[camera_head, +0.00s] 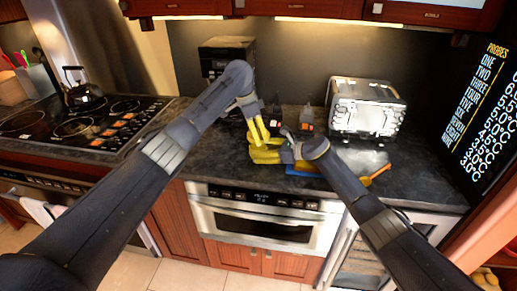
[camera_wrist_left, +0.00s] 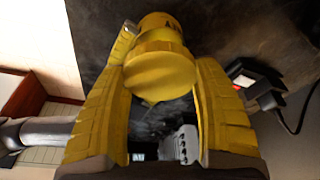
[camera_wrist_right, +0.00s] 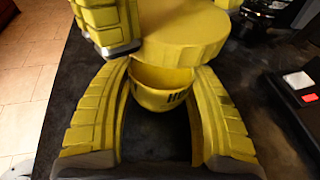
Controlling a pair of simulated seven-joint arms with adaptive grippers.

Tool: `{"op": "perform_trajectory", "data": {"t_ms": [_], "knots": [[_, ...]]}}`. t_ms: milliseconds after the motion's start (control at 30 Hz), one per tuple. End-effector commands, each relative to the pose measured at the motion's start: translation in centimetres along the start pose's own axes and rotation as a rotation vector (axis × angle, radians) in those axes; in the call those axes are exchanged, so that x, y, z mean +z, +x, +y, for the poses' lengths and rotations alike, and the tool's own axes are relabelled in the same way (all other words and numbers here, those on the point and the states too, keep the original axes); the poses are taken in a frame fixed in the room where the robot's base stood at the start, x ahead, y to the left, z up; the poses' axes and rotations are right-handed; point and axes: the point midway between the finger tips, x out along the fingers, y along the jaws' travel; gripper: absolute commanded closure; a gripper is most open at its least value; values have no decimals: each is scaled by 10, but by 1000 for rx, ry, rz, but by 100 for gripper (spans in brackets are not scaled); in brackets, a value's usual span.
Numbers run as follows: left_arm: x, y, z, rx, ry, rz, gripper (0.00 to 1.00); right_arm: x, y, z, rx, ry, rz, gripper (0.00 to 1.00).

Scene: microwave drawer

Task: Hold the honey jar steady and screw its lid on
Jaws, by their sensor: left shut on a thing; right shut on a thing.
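The honey jar (camera_wrist_right: 160,98) is yellow with dark lettering, partly hidden by my fingers and the lid. Its body stands between the fingers of my right gripper (camera_wrist_right: 163,74), which is shut on it. The wide round yellow lid (camera_wrist_right: 185,42) is at the jar's mouth; I cannot tell whether it is seated or how far it is threaded. My left gripper (camera_wrist_left: 162,54) is shut on the lid (camera_wrist_left: 160,77), with its fingers on either side. In the head view, my left gripper (camera_head: 259,131) is just above my right gripper (camera_head: 268,152), and yellow fingers hide the jar there.
A toaster (camera_head: 366,108) stands to the right at the back of the dark counter. Small dark items with orange-red parts (camera_head: 306,118) sit behind the grippers. A blue item (camera_head: 302,171) and an orange utensil (camera_head: 377,174) lie to the right. The stove (camera_head: 85,122) is at left.

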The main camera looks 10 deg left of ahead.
Motion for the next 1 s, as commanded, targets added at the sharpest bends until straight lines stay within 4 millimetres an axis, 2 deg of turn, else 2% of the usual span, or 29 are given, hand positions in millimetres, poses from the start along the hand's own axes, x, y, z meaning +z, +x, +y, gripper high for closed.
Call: {"op": "perform_trajectory", "data": {"t_ms": [267,633,1000], "knots": [[-3,0,2,32,102,3,69,1,0,0,-1,0,0,90],[-4,0,2,113,394,7,69,1,0,0,-2,0,0,90],[-4,1,3,127,446,7,69,1,0,0,-2,0,0,90]]}}
